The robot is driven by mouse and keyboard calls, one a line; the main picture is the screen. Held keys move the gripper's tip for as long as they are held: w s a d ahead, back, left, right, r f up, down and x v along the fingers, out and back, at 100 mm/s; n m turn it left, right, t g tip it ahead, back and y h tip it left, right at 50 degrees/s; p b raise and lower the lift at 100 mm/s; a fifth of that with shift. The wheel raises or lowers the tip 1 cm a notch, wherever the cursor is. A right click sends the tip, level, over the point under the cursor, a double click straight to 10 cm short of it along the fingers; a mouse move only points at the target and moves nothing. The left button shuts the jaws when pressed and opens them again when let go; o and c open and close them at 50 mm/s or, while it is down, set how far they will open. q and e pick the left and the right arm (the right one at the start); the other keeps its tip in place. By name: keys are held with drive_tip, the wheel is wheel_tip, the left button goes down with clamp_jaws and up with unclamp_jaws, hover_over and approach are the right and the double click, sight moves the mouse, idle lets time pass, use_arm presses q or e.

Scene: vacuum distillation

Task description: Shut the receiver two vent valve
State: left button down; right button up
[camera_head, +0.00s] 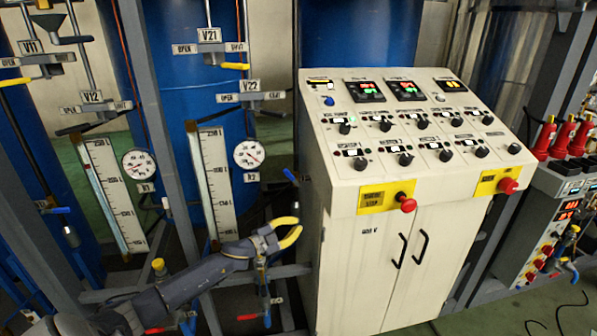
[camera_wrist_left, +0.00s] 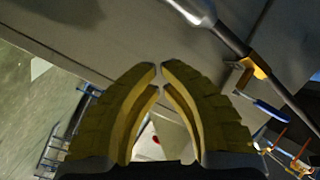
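Two labelled valves are on the second receiver column in the head view: V21 (camera_head: 210,50), with a yellow handle (camera_head: 235,66) lying toward its right-hand label, and V22 (camera_head: 250,97) below it, with a dark handle pointing right. No label reads as a vent. The R2 gauge (camera_head: 249,154) and level scale (camera_head: 214,184) are below them. My left gripper (camera_head: 300,224) is well below these valves, beside the cabinet. Its yellow fingertips also show in the left wrist view (camera_wrist_left: 161,72), almost meeting, with nothing between them. My right gripper is not in view.
A white control cabinet (camera_head: 355,260) stands close right of my left gripper. A blue lever (camera_head: 290,175) is at its left side. A grey pipe (camera_wrist_left: 215,22) and blue lever (camera_wrist_left: 270,115) show in the wrist view.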

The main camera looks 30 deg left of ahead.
sight(292, 178)
use_arm(q)
drive_tip(key=s+d+r+n+t+y, duration=0.15)
drive_tip(key=r+n+y, duration=0.25)
drive_tip(key=r+y, duration=0.4)
drive_tip(key=s+d+r+n+g+y, duration=0.15)
drive_tip(key=r+n+y, duration=0.25)
drive_tip(key=r+y, duration=0.45)
drive_tip(key=shift+t+h, duration=0.5)
drive_tip(key=shift+h, duration=0.35)
drive_tip(key=x, duration=0.3)
drive_tip(key=r+x, duration=0.1)
drive_tip(key=x, duration=0.4)
drive_tip(key=shift+a+r, duration=0.2)
drive_tip(key=shift+r, duration=0.1)
